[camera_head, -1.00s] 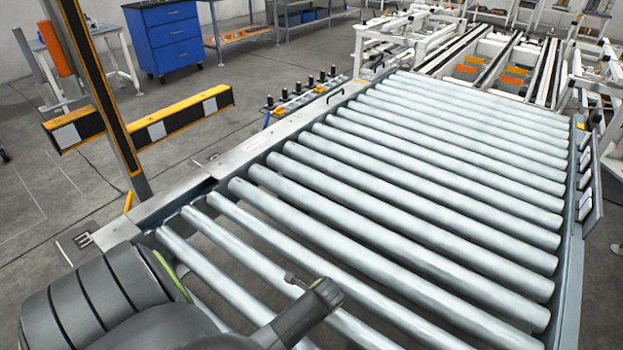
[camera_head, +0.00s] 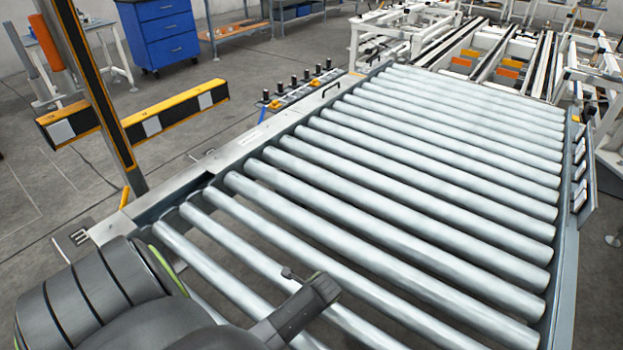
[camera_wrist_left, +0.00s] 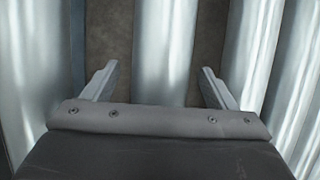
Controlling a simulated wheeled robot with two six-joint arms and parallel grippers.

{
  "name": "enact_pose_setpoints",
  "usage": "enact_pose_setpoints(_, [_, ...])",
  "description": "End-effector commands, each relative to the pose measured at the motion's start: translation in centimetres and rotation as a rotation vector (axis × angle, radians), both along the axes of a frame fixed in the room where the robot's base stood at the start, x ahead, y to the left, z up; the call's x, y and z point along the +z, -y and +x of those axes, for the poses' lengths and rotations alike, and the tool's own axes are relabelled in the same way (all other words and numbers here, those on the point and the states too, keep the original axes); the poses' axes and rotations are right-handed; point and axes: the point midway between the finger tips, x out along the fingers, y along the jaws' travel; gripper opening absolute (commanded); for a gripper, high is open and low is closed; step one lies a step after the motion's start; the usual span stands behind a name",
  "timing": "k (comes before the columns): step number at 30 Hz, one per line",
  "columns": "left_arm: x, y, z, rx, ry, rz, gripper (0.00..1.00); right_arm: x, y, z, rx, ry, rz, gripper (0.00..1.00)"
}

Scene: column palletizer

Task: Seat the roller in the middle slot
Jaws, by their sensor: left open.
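The roller conveyor's steel rollers run in parallel across the head view, with one such roller (camera_head: 330,215) near the middle. I cannot tell which roller or slot the task means; no empty middle slot is clear. In the left wrist view my left gripper (camera_wrist_left: 160,68) is open, its two fingers spread apart. A shiny roller (camera_wrist_left: 165,40) runs between the fingers, with gaps on both sides; it is not gripped. My right gripper is not in view.
The conveyor's left side rail (camera_head: 235,150) and right side rail (camera_head: 570,220) border the rollers. A yellow-black barrier arm (camera_head: 170,112) and post stand to the left. A blue drawer cabinet (camera_head: 160,35) and white frames (camera_head: 400,35) are farther back. Grey floor lies open on the left.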

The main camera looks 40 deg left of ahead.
Motion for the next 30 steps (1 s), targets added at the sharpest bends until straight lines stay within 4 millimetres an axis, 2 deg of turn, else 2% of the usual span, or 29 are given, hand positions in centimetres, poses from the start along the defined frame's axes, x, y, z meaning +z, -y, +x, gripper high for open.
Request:
enact_pose_setpoints(8, [3.6,1.5,-0.5,0.000,0.007,-0.001,0.80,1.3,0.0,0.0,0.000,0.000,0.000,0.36])
enact_pose_setpoints(21, [12.3,5.4,-2.2,-0.001,0.010,-0.001,0.80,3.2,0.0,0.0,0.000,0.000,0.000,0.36])
enact_pose_setpoints(25, [14.2,6.3,-2.6,-0.001,0.008,0.000,0.80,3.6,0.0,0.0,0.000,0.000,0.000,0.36])
enact_pose_setpoints(30, [15.5,6.8,-2.9,-0.001,0.006,0.002,0.80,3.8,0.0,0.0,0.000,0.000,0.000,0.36])
